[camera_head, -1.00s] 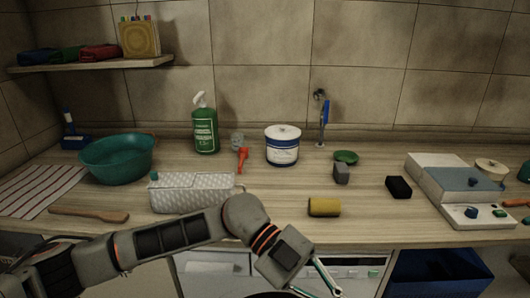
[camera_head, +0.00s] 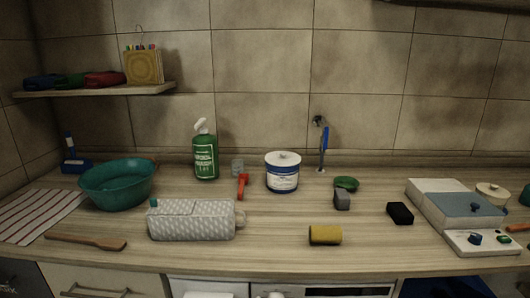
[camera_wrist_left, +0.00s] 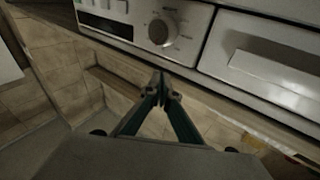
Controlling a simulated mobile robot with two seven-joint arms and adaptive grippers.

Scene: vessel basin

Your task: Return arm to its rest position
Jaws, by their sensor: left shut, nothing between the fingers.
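My left gripper (camera_wrist_left: 161,84) shows in the left wrist view, shut and empty, its fingertips together in front of the lower part of an appliance with a round knob (camera_wrist_left: 162,30). How far the fingertips are from the appliance front I cannot tell. In the head view no arm or gripper of mine shows. My right gripper is in neither view.
Below are cabinet fronts and a drawer handle (camera_head: 95,291).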

